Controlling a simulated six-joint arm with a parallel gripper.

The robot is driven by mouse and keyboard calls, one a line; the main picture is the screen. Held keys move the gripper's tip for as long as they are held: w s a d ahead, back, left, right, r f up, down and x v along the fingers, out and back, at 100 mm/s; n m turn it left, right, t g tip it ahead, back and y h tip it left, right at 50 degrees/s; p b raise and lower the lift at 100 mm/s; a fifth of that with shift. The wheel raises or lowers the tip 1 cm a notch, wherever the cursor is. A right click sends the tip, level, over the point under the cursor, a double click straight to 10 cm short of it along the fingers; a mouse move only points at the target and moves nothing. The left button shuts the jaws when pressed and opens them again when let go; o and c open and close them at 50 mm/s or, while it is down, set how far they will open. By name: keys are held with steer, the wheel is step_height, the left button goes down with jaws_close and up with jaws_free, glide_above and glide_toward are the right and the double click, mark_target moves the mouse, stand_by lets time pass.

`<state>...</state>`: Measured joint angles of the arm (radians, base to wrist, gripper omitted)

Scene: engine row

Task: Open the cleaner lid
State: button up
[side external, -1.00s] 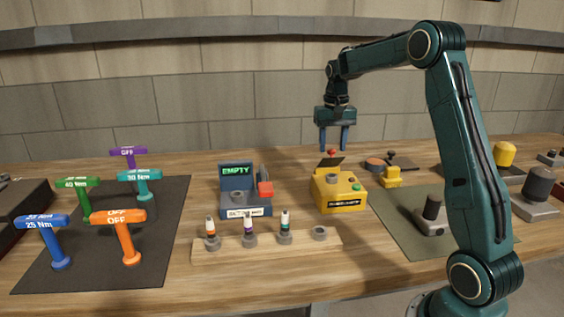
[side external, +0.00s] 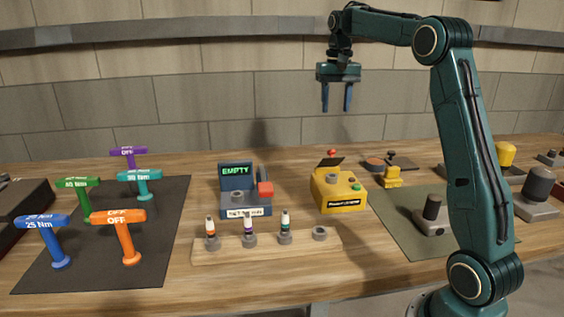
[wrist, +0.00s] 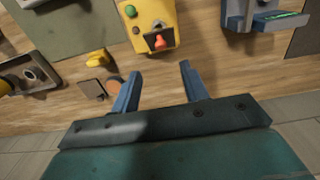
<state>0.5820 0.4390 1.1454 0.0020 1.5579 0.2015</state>
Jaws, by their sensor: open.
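The cleaner is a yellow box (side external: 338,192) at the middle right of the bench, with a front label, a green button and a round grey port on top. Its dark lid (side external: 330,162) stands tilted up at the back, with a red knob (side external: 332,153) at its upper edge. In the wrist view the yellow cleaner (wrist: 147,14) is at the top, with the red knob (wrist: 160,42) facing my gripper. My gripper (side external: 337,110) is open and empty, pointing down, well above and behind the cleaner. Its blue fingers (wrist: 158,80) are apart with nothing between them.
A blue-grey tester reading EMPTY (side external: 237,172) stands left of the cleaner. A wooden rack (side external: 265,245) with several small bottles is in front. Several coloured T-handled tools stand on a dark mat (side external: 95,270). A small yellow part (side external: 392,178) sits close right of the cleaner.

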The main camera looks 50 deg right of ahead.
steer(key=s+a+n+t, duration=0.1)
steer(key=s+a+n, duration=0.2)
steer(key=s+a, duration=0.4)
steer(key=s+a+r+n+t, duration=0.1)
steer(key=s+a, duration=0.5)
steer(key=a, duration=0.8)
steer(key=shift+s+a+n+t+h, duration=0.25)
steer(key=shift+s+n+t+h, duration=0.15)
steer(key=shift+n+t, duration=0.45)
steer(key=shift+w, duration=0.1)
steer(key=shift+c, duration=0.2)
